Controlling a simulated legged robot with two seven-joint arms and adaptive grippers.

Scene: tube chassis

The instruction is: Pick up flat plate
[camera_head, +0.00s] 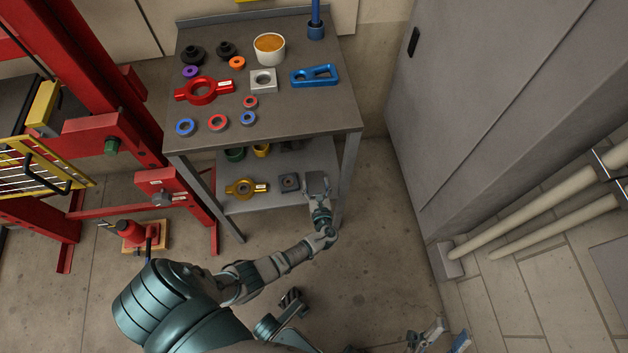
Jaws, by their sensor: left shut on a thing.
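My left gripper (319,206) reaches to the right end of the workbench's lower shelf. It is shut on a small grey flat piece (316,183), which looks like the flat plate. The fingers hide its near edge, and I cannot tell whether it touches the shelf. A dark grey square part (290,182) with a round centre lies on the shelf just left of it. What looks like my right gripper (443,338) is cut off at the bottom edge, and its jaw state is unclear.
The workbench top (290,118) holds several rings, a red two-armed part (205,91), a blue bracket (314,76) and an orange-filled cup (269,48). A gold part (246,187) lies on the lower shelf. A red press frame (90,110) stands left. Floor right of the bench is clear.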

